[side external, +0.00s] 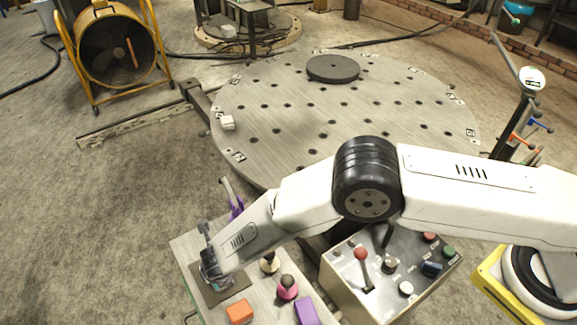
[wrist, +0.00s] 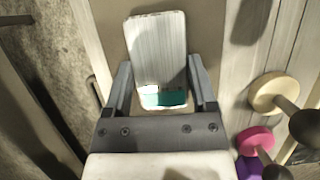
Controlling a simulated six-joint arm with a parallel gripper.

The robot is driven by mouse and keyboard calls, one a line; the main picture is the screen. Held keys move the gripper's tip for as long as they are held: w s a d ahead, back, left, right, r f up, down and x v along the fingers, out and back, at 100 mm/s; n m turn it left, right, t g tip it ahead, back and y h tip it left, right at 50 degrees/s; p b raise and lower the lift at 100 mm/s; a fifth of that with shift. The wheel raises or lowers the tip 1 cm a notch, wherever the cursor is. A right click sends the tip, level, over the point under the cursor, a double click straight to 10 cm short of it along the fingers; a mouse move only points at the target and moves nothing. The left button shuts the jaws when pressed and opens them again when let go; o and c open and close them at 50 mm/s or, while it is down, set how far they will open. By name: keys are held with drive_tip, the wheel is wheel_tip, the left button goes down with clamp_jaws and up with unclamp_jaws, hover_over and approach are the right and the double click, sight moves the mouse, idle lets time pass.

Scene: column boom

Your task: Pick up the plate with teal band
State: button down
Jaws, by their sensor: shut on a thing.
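The plate with teal band (wrist: 157,50) is a pale, whitish rectangular piece with a teal stripe (wrist: 165,98) near its lower end in the wrist view. My gripper (wrist: 159,66) has one finger on each side of it and is shut on it. In the side view my gripper (side external: 207,250) points down at the left part of the bench, over a brown mat (side external: 236,291). There the plate is mostly hidden by the gripper, and I cannot tell whether it touches the mat.
A control box (side external: 385,275) with a red-knobbed lever is farther right. A large round plate table (side external: 300,110) lies behind.

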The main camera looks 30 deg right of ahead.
drive_tip(key=shift+r, duration=0.2)
drive_tip(key=shift+w+a+r, duration=0.1)
drive_tip(key=shift+r, duration=1)
drive_tip(key=s+d+r, duration=0.8)
drive_tip(key=s+r, duration=0.2)
drive_tip(key=s, duration=0.1)
drive_tip(key=shift+s+d+r, duration=0.2)
drive_tip(key=shift+s+r, duration=0.05)
drive_tip(key=shift+r, duration=0.15)
